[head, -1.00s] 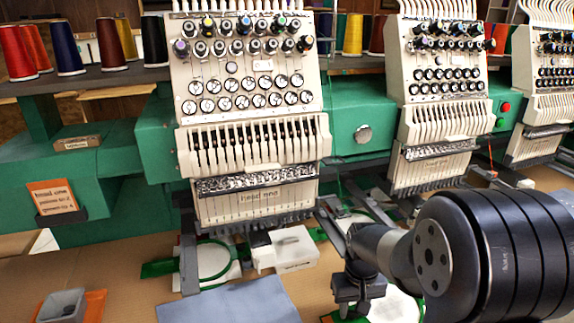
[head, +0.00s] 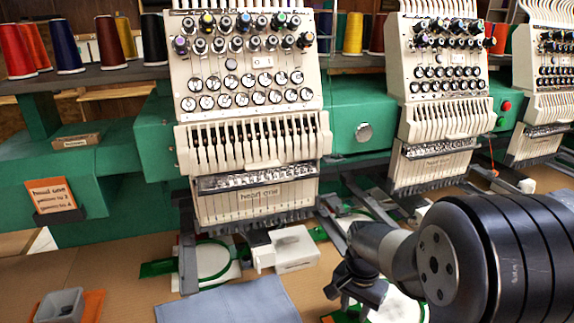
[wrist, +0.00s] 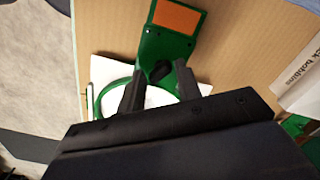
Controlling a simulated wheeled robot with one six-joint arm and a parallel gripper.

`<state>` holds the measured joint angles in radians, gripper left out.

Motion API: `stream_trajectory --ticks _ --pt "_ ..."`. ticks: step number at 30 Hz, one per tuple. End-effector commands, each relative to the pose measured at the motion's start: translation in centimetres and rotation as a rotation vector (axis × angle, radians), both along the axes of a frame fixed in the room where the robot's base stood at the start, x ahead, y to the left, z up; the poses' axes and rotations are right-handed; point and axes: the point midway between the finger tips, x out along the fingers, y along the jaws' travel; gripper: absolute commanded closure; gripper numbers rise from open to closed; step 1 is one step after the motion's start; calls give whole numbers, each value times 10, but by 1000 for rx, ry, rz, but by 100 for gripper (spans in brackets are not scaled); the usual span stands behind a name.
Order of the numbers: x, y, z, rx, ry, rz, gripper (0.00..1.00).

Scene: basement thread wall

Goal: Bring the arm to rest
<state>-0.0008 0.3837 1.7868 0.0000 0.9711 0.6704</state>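My gripper (head: 348,298) is at the lower right of the head view, beside the end of my dark arm and above the brown table. In the wrist view my gripper (wrist: 159,72) shows two black fingers held apart with nothing gripped between them. Below the fingers lies a green hoop (wrist: 103,92) on white cloth, with a green bracket (wrist: 165,45) bearing an orange patch. A small black knob on the bracket shows between the fingers. My gripper hides part of the hoop.
A multi-head embroidery machine (head: 250,110) fills the back. A second green hoop (head: 212,258) lies under its left head, beside a white box (head: 292,248). A blue-grey cloth (head: 228,303) and a grey bin (head: 60,304) are at the front. Brown table shows between them.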

Motion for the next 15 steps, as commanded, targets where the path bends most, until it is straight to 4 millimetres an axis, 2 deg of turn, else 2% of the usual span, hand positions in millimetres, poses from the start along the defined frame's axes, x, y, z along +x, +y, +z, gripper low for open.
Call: stream_trajectory --ticks 6,15 --pt "0 0 0 0 0 -80 67" --pt "0 0 0 0 0 -96 67"
